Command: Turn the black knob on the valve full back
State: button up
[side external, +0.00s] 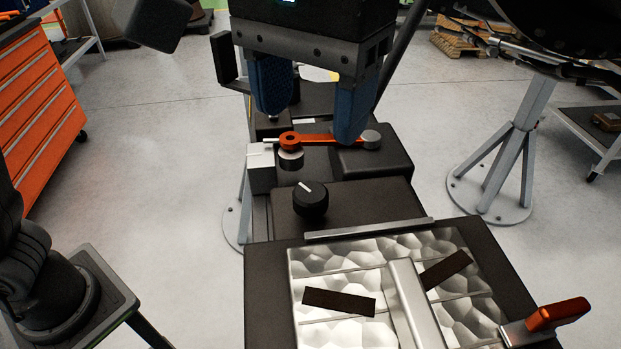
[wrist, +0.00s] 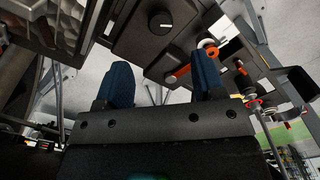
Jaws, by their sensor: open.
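The black knob (side external: 310,201) stands on a dark block (side external: 375,203) in the middle of the side view. A short white mark on its top points to the upper left. The knob also shows near the top of the wrist view (wrist: 161,20), its face unobstructed. My gripper (side external: 311,127) is open, its two blue fingers spread and empty. In the side view the fingers appear behind and above the knob, in front of an orange lever (side external: 318,139). In the wrist view the knob appears beyond the gap between the fingertips (wrist: 162,62). The gripper is apart from the knob.
The orange lever runs between round posts just behind the knob, close to the fingers in the picture. A white block (side external: 261,168) sits left of it. In front, a silver dimpled panel (side external: 345,272) carries dark strips and an orange-handled lever (side external: 556,314).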

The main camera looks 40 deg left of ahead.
aim_at(311, 192)
notch_tip(311, 192, down, 9)
jog(key=shift+f, duration=0.1)
dwell(0.3)
jog(key=c, duration=0.9)
jog(key=shift+m, duration=0.3)
jog(key=m, duration=0.4)
jog(key=shift+m, duration=2.1)
